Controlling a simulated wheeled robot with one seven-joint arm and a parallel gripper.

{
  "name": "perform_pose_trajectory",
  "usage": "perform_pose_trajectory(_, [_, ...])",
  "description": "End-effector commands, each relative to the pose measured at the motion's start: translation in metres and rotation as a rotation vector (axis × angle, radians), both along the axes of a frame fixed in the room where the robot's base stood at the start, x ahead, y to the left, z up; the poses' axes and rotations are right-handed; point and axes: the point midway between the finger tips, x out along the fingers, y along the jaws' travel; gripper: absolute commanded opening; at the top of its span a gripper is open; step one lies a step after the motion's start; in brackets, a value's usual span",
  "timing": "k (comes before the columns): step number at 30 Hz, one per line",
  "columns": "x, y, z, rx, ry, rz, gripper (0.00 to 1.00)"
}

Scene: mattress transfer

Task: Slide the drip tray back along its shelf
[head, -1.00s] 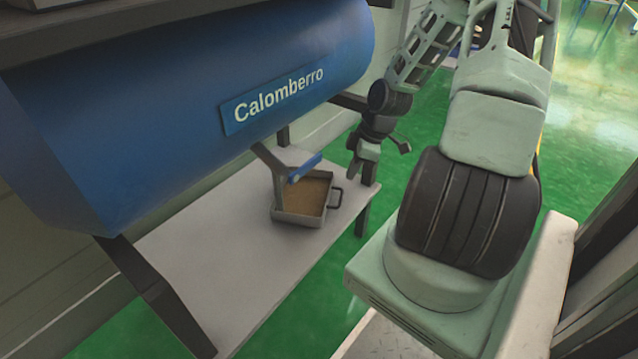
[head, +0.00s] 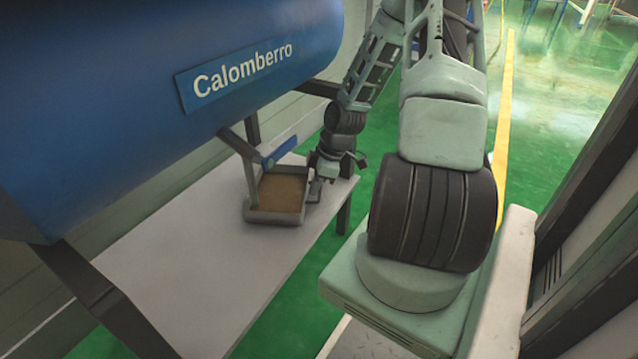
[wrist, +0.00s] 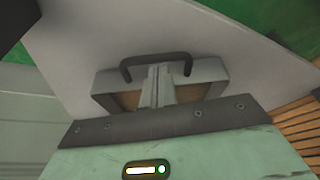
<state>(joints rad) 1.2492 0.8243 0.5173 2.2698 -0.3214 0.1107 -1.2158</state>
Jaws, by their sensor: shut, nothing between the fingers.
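The drip tray (head: 273,217) is a shallow grey box with a brown inside. It stands on the pale shelf (head: 180,265), under the tap with the blue lever (head: 280,151). In the wrist view the tray (wrist: 214,74) shows its dark handle (wrist: 156,57) on the side away from me in the picture. My gripper (head: 317,188) is low at the tray's handle side. In the wrist view my gripper (wrist: 160,72) has its fingers together, overlapping the tray near the handle. It holds nothing. I cannot tell whether the fingers touch the tray or handle.
The large blue tank (head: 180,110) labelled Calomberro hangs over the shelf's back side. Dark posts (head: 105,300) support it. The shelf is bare to the left of the tray. Green floor (head: 280,310) lies beyond the shelf's front edge.

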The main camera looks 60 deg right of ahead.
Motion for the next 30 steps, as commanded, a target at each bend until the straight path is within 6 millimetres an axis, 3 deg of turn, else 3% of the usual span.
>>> perform_pose_trajectory(14, [-0.002, -0.001, 0.001, 0.001, 0.001, -0.002, 0.00])
perform_pose_trajectory(30, [-0.035, -0.026, 0.000, 0.001, 0.001, -0.001, 0.00])
